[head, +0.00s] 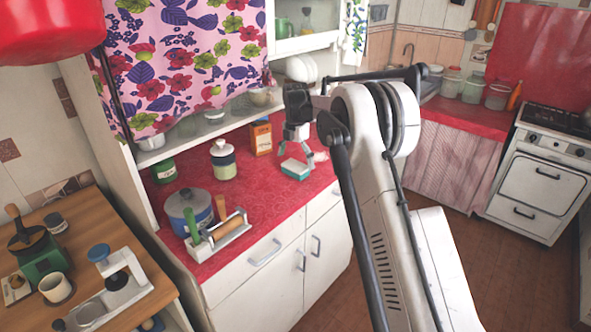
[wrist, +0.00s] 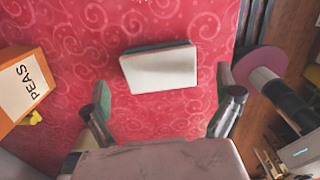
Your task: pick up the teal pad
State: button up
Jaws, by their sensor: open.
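The teal pad (head: 294,169) lies flat on the red counter, white on top with teal sides. In the wrist view the pad (wrist: 160,70) shows its pale upper face and a dark teal edge, slightly turned, near the upper middle. My gripper (head: 297,154) is open above the pad. In the wrist view my gripper (wrist: 164,88) has one finger on either side of the pad, with a gap at each side. The pad lies a little farther up the picture than the fingers' middle. Nothing is held.
The orange PEAS box (wrist: 22,88) stands left of my gripper in the wrist view; it also shows in the head view (head: 261,138). A green-white jar (head: 223,160), a blue pot (head: 188,211) and a rack (head: 222,231) stand farther left. Red counter around the pad is clear.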

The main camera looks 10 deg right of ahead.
jog(key=shift+f, duration=1.4)
jog(key=shift+c, duration=0.3)
jog(key=c, duration=1.2)
jog(key=shift+r, duration=0.2)
